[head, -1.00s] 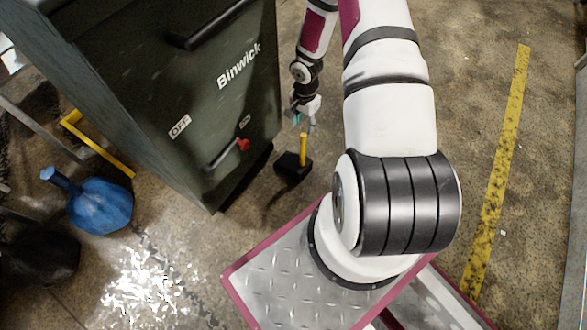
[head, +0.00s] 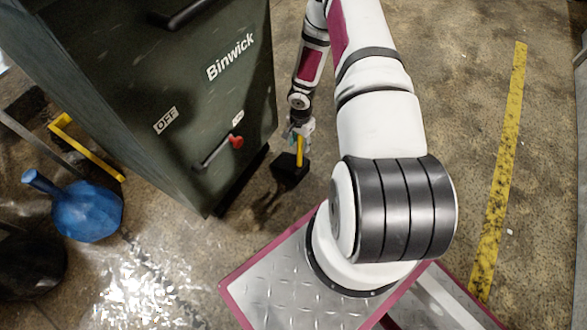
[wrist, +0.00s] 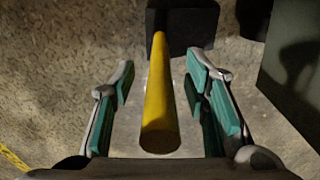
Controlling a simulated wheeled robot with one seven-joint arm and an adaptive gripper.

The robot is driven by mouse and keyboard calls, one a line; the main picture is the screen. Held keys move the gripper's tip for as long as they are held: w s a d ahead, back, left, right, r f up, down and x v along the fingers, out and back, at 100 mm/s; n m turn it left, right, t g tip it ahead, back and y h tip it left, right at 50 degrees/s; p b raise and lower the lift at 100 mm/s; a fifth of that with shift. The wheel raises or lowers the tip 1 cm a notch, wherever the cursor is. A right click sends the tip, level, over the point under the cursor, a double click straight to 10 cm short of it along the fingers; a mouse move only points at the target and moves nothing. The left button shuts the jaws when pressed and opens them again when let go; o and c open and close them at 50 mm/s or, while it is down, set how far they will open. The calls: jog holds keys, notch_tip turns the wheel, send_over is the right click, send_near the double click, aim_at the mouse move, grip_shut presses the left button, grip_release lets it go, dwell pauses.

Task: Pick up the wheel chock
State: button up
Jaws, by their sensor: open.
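The wheel chock (head: 289,169) is a black block with an upright yellow handle (head: 299,150). It sits on the floor at the right side of the compactor. In the wrist view the yellow handle (wrist: 160,100) stands between the two teal-padded fingers of my gripper (wrist: 160,82), and the black block (wrist: 184,27) lies at the top. The fingers are open, with a gap on both sides of the handle. In the head view my gripper (head: 299,130) is at the handle's upper part; its fingers are small and partly hidden there.
The dark green Binwick compactor (head: 200,110) stands close left of the chock, with a red-knobbed lever (head: 236,141) on its side. Floor to the right is clear up to a yellow line (head: 500,170).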

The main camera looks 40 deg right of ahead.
jog(key=shift+f, duration=0.2)
grip_shut()
jog(key=shift+w+r, duration=0.1)
jog(key=shift+w, duration=0.05)
